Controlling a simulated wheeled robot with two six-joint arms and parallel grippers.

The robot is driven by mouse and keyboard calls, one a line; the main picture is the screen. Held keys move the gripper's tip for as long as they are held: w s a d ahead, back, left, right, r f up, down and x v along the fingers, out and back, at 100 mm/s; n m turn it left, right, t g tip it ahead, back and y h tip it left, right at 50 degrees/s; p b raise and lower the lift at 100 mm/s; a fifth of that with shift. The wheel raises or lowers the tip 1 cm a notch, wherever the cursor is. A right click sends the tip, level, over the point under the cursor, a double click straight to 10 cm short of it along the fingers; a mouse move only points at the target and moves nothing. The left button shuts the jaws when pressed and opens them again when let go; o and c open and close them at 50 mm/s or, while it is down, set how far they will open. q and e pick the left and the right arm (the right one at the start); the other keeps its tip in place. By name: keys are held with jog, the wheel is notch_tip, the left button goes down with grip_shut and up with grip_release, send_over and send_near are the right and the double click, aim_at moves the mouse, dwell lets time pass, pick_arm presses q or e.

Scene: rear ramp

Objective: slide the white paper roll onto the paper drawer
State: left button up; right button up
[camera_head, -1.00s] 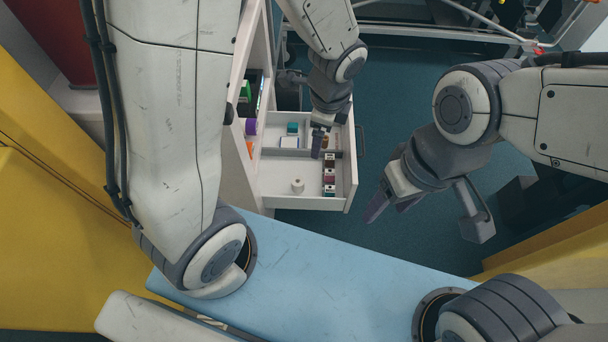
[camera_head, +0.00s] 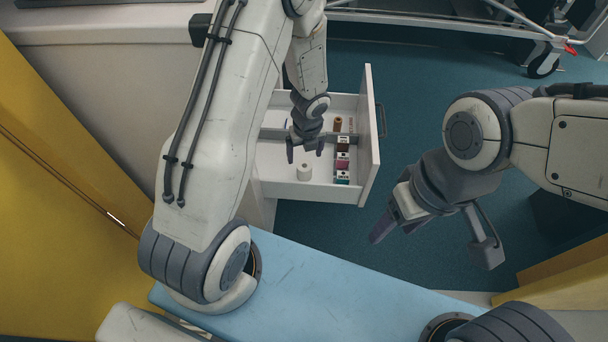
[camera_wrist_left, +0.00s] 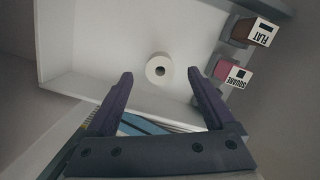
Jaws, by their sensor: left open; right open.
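The white paper roll (camera_head: 304,172) stands upright on the floor of the open white drawer (camera_head: 318,192), in its front left compartment. In the left wrist view the roll (camera_wrist_left: 159,67) shows its round end with a dark hole, ahead of my fingers and not between them. My left gripper (camera_head: 305,150) is open and empty, above the drawer, just beyond the roll in the head view; its fingers also show in the left wrist view (camera_wrist_left: 160,90). My right gripper (camera_head: 388,222) hangs to the right of the drawer over the floor, holding nothing visible. I cannot tell which part is the paper drawer.
Several small labelled boxes (camera_head: 342,160) stand in a row along the drawer's right side. A brown cylinder (camera_head: 337,124) is farther back in the drawer. A grey divider crosses the drawer.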

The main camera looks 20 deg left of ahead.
aim_at(304, 165)
pick_arm(q)
notch_tip(304, 165, down, 5)
jog(key=b, duration=0.4)
jog(key=shift+s+f+b, duration=0.1)
jog(key=shift+s+b, duration=0.05)
jog(key=shift+b, duration=0.2)
jog(key=shift+f+b, duration=0.35)
jog(key=shift+f, duration=0.05)
jog(key=shift+r, duration=0.1)
grip_shut()
jog(key=shift+r, duration=0.15)
